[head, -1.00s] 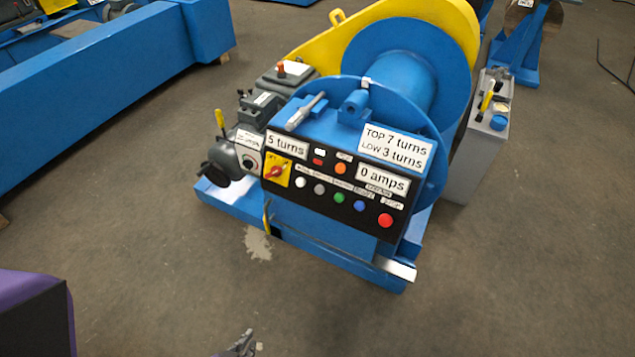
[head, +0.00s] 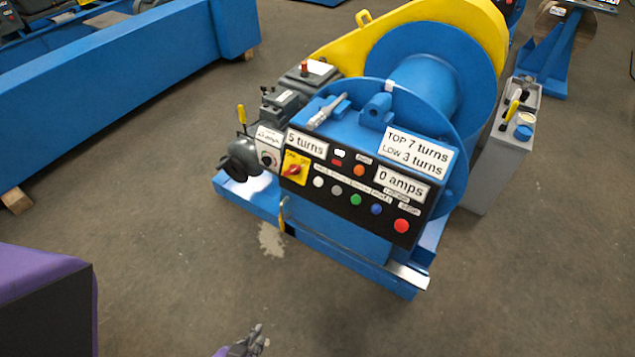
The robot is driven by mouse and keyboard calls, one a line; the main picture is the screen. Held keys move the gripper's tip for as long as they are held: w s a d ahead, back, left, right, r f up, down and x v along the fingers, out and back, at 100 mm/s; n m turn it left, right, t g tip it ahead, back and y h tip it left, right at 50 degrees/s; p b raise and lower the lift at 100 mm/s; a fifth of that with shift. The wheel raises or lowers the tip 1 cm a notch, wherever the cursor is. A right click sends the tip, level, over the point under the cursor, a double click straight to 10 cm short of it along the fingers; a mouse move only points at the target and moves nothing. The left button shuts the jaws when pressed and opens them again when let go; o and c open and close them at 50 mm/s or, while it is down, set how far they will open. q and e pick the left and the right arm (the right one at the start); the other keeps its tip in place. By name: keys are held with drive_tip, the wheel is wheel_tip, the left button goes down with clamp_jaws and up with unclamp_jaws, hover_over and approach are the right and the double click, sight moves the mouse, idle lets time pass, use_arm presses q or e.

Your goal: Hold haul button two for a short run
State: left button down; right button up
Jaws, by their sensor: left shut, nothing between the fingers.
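A black control panel (head: 330,212) sits on the front of a blue winch (head: 425,85). Its lower row has a white button (head: 318,182), a grey button (head: 337,190), a green button (head: 356,200), a blue button (head: 376,209) and a large red button (head: 401,226). The small labels above them are too blurred to read. Signs read "5 turns", "0 amps" (head: 403,184) and "TOP 7 turns LOW 3 turns" (head: 418,152). My left gripper (head: 254,338) is shut and empty at the bottom edge, well apart from the panel. My right gripper is out of view.
A red rotary switch on a yellow plate (head: 294,168) sits at the panel's left. A grey box with a yellow lever (head: 498,150) stands right of the winch. A long blue beam (head: 120,80) lies at the left. Floor in front is clear.

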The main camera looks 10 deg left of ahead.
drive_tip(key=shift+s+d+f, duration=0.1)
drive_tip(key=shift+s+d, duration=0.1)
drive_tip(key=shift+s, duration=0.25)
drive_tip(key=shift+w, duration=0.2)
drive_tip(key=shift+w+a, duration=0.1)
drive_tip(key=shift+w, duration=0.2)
